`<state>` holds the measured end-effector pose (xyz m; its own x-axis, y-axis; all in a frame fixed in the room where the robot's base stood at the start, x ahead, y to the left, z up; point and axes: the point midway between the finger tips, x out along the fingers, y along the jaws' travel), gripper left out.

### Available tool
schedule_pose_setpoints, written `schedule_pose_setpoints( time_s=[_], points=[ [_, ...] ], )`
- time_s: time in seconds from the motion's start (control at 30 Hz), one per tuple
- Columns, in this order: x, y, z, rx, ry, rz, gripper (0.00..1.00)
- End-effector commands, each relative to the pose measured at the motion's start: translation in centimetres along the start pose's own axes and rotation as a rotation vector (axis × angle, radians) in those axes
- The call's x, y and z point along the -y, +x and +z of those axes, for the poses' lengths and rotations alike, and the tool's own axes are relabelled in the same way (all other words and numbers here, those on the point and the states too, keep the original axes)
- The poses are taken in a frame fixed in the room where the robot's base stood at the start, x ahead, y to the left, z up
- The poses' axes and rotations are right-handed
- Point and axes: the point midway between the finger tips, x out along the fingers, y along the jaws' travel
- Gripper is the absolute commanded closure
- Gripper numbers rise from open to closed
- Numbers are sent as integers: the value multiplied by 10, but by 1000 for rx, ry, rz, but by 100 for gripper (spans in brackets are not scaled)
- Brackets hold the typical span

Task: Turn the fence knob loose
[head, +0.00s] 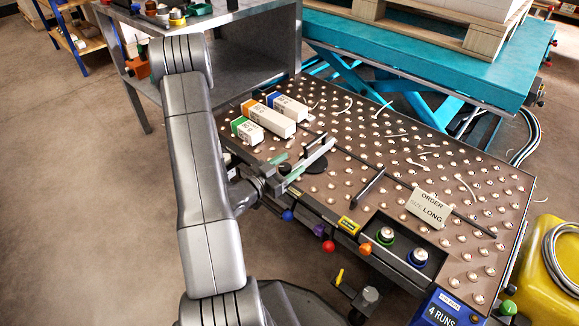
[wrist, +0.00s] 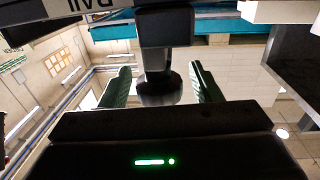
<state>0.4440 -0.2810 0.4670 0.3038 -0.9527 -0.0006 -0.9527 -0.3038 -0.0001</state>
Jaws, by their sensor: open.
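My gripper (head: 318,158) is open at the left front part of the ball table (head: 440,160). A black round knob (head: 317,167), which looks like the fence knob, shows at its fingers in the head view, partly covered by them. In the wrist view a dark round piece (wrist: 158,93) with a stem and a block above stands between the two green-padded fingers of my gripper (wrist: 162,86). Gaps show on both sides, and I cannot tell whether either finger touches it. The dark fence bar (head: 450,210) runs across the table.
White boxes with green, orange and blue ends (head: 268,118) lie on the table behind my gripper. Coloured knobs (head: 328,246) line the front edge. A teal lift (head: 450,65) stands behind.

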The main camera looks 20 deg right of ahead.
Motion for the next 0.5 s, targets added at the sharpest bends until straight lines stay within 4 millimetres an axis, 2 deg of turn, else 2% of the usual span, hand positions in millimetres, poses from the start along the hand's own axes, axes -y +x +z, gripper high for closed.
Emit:
schedule_pose_setpoints(
  time_s=[0.37,0.5],
  points=[
    [0,5,0,0,0,0,42],
    [0,5,0,0,0,0,70]
  ],
)
